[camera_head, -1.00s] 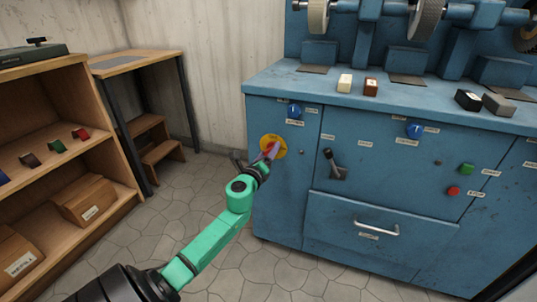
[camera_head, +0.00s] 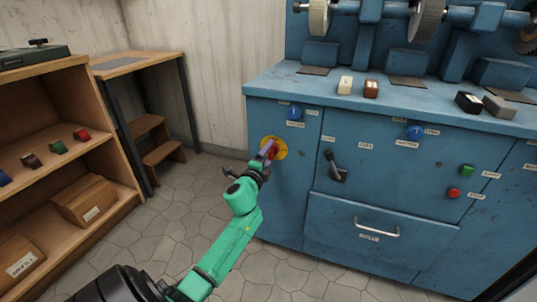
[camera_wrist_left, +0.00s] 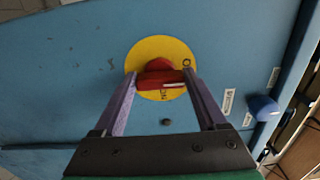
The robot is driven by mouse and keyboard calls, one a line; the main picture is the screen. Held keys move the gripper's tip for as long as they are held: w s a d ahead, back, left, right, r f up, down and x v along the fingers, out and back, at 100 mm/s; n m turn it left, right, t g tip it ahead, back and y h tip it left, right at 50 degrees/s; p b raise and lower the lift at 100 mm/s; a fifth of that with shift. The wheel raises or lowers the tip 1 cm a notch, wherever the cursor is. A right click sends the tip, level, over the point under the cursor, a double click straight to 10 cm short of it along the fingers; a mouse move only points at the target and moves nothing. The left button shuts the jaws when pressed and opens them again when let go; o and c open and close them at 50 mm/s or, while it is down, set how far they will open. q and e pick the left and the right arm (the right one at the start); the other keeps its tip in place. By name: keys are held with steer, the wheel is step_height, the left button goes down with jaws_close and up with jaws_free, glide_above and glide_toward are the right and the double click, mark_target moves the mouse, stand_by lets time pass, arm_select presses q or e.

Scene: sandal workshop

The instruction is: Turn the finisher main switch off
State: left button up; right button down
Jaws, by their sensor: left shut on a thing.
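The finisher main switch is a red rotary handle (camera_wrist_left: 160,79) on a round yellow plate (camera_head: 279,154). It sits on the left front of the blue cabinet (camera_head: 283,200). My left gripper (camera_head: 268,151) is at the switch, with its purple fingers on either side of the red handle. In the left wrist view the gripper (camera_wrist_left: 161,78) is shut on the handle, which spans between the fingertips. Lettering on the yellow plate (camera_wrist_left: 172,47) is partly hidden by the handle and fingers. My right gripper is not in view.
A blue knob (camera_head: 295,112) is above the switch. A black lever (camera_head: 336,167) is to its right. Farther right are another blue knob (camera_head: 415,132), a green button (camera_head: 467,170) and a red button (camera_head: 453,193). A wooden shelf (camera_head: 100,130) stands at left, with open floor between.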

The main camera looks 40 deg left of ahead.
arm_select(q)
steer(key=shift+f+n, duration=0.1)
steer(key=shift+n, duration=0.2)
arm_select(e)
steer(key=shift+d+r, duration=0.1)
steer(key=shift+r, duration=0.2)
arm_select(q)
steer(key=o, duration=1.3)
steer(key=p+v, duration=0.1)
steer(key=v, duration=1.3)
steer(key=shift+s+p, duration=0.3)
steer(key=shift+p, duration=0.05)
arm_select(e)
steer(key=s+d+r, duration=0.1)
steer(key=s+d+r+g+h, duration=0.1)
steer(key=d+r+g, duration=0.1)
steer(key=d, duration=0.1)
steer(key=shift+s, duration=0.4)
arm_select(q)
steer(key=shift+d, duration=0.15)
